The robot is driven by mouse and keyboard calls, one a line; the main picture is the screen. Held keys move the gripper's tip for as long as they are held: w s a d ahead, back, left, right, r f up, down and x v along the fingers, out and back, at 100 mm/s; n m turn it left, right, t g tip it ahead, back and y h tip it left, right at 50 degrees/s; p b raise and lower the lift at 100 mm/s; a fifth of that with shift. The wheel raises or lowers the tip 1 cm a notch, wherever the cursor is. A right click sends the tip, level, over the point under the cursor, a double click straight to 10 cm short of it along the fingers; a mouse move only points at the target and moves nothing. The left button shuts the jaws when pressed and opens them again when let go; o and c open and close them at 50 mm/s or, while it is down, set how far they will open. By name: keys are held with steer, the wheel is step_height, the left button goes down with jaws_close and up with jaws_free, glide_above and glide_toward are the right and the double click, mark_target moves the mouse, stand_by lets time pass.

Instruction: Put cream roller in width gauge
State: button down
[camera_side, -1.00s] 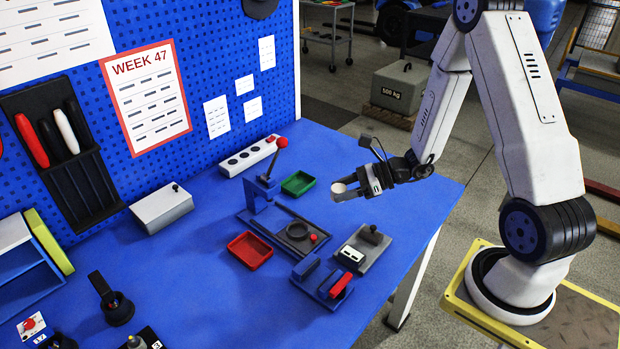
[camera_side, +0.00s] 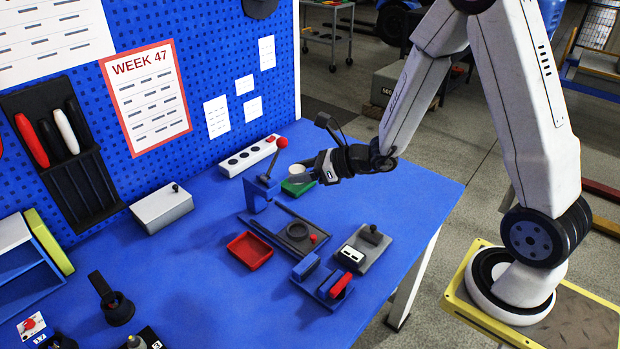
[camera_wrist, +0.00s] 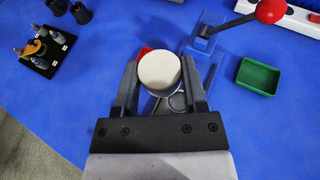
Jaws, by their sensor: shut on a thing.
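My gripper (camera_side: 306,176) is shut on the cream roller (camera_side: 295,169) and holds it above the bench, in front of the green tray. In the wrist view the round cream end of the roller (camera_wrist: 159,70) shows between the two dark fingers. A blue fixture with a blue block and a red block (camera_side: 323,284) sits near the bench's front edge; it looks like the width gauge, but I cannot be sure. My gripper is above and behind it, well apart from it. The wrist view does not show this fixture clearly.
A blue lever press with a red ball (camera_side: 259,192) stands close left of my gripper. The green tray (camera_wrist: 258,76) is partly hidden in the side view. A dark plate with a ring (camera_side: 299,231), a red tray (camera_side: 250,250) and a grey device (camera_side: 362,248) lie nearby.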

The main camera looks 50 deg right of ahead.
steer(key=r, duration=0.3)
steer(key=w+r+m+h, duration=0.1)
steer(key=r, duration=0.2)
steer(key=w+r+h, duration=0.1)
steer(key=r, duration=0.2)
steer(key=shift+m+t, duration=0.3)
steer(key=shift+m, duration=0.1)
steer(key=shift+r, duration=0.65)
steer(key=shift+d+f, duration=0.25)
steer(key=shift+f, duration=0.15)
steer(key=n+y, duration=0.2)
glide_toward(294, 165)
steer(key=w+d+f, duration=0.2)
steer(key=w+f, duration=0.1)
steer(key=f, duration=0.2)
steer(key=s+d+f+n+g+y, duration=0.1)
steer(key=s+f+n+g+y, duration=0.1)
steer(key=s+f, duration=0.6)
steer(key=shift+s+d+f+n+y, duration=0.15)
steer(key=shift+s+n+y, duration=0.2)
steer(key=shift+s, duration=0.85)
steer(key=shift+f, duration=0.1)
steer(key=shift+f, duration=2.1)
